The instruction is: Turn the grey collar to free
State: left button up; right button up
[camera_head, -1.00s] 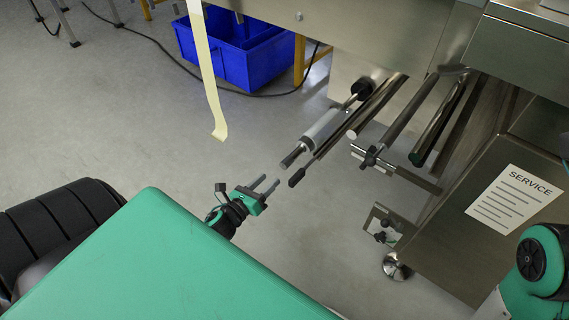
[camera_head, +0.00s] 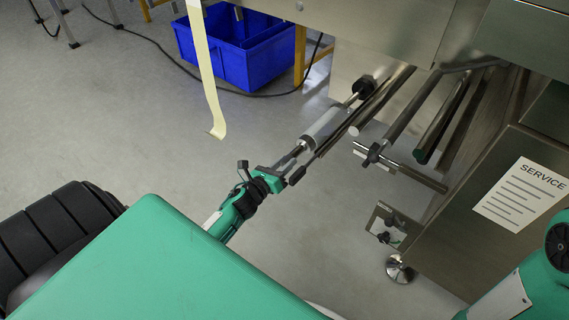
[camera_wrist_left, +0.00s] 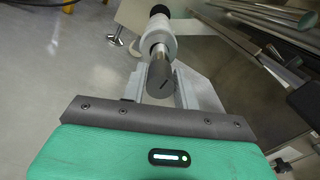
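The grey collar (camera_wrist_left: 160,80), dark grey with a thin black mark on its face, sits on the near end of a shaft that carries a pale roller (camera_head: 325,123). In the head view the collar is mostly covered by my left gripper (camera_head: 290,160), which has reached it from the left. In the left wrist view the open fingers of that gripper (camera_wrist_left: 160,90) stand on either side of the collar, with a narrow gap visible at least on the left. Contact on the right is hard to tell. My right gripper is out of view.
A dark-tipped lever (camera_head: 297,176) lies close beside my left gripper. Metal bars and rollers (camera_head: 410,105) of the machine run to the right. A pale film strip (camera_head: 208,80) hangs at left. A blue crate (camera_head: 245,55) stands behind on the floor.

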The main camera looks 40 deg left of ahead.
pick_arm(q)
jog(key=c, duration=0.5)
